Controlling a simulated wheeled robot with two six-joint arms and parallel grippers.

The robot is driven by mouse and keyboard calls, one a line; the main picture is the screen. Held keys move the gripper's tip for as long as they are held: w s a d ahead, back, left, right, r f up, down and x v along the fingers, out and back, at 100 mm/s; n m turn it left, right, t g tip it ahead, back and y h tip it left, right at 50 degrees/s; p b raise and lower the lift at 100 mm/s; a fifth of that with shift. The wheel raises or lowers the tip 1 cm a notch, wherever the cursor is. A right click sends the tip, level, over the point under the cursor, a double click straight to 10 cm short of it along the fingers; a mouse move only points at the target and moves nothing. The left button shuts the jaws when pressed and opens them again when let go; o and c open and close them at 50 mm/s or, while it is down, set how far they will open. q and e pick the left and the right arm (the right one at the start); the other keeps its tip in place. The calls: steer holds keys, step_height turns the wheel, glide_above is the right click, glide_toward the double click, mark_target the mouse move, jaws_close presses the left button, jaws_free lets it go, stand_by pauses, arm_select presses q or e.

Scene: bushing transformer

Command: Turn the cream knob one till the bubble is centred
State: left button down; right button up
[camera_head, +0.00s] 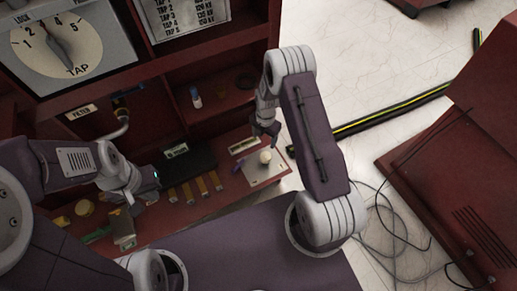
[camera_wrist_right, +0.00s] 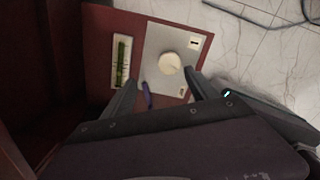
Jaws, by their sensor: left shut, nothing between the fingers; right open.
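The cream knob (camera_head: 265,156) stands on a pale plate (camera_head: 268,172) at the shelf's right end. In the right wrist view the round knob (camera_wrist_right: 170,63) sits between and just beyond the fingertips of my right gripper (camera_wrist_right: 162,78). That gripper is open, with nothing between its fingers; in the head view it (camera_head: 268,138) hangs just above the knob. The level (camera_wrist_right: 121,60) is a green vial in a pale frame left of the plate; its bubble is too small to make out. My left gripper (camera_head: 128,206) is shut and empty over the shelf's left part.
A purple piece (camera_wrist_right: 147,95) lies near the plate's lower left edge. Several yellowish strips (camera_head: 195,189) and a dark block (camera_head: 190,161) lie left of the knob. A cabinet wall with a TAP dial (camera_head: 62,43) rises behind.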

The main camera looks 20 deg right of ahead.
mark_target(266, 156)
steer(key=shift+s+f+b, duration=0.15)
steer(key=shift+s+f, duration=0.25)
steer(key=shift+f, duration=0.2)
steer(key=shift+s+f+b, duration=0.15)
steer(key=shift+s+f, duration=0.25)
steer(key=shift+f, duration=0.2)
steer(key=shift+s, duration=0.15)
steer(key=shift+f, duration=0.4)
step_height(266, 156, down, 8)
steer(key=b, duration=0.5)
steer(key=shift+f+b, duration=0.15)
steer(key=shift+b, duration=0.25)
arm_select(q)
step_height(266, 156, down, 7)
steer(key=shift+s+a, duration=0.2)
steer(key=shift+s, duration=0.1)
arm_select(e)
steer(key=c, duration=1.4)
steer(key=shift+o, duration=0.2)
